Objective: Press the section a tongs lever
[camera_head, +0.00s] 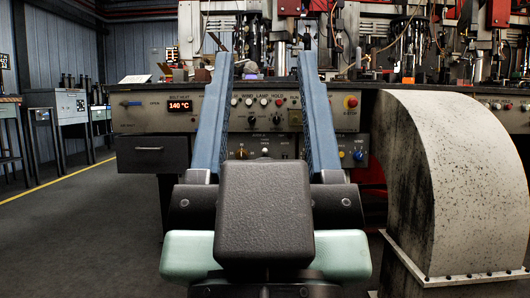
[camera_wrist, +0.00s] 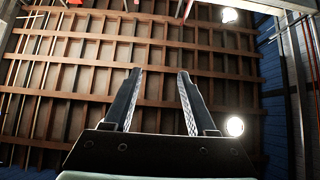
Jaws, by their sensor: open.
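My gripper (camera_head: 266,54) is open and empty, its two long blue-grey fingers spread in front of the machine's control panel in the head view. In the wrist view my gripper (camera_wrist: 159,72) points up at the ceiling, with nothing between the fingers. The control panel (camera_head: 150,122) carries buttons, knobs and a red 140 °C display (camera_head: 180,106). I cannot make out which part is the section A tongs lever. My fingers and wrist hide part of the panel's middle. No contact with the panel shows.
A large speckled curved duct (camera_head: 455,170) stands close on the right. A drawer (camera_head: 152,154) hangs under the panel's left end. Red and metal machinery (camera_head: 405,45) rises behind. Grey cabinets (camera_head: 58,108) stand far left; the floor (camera_head: 75,235) before them is clear.

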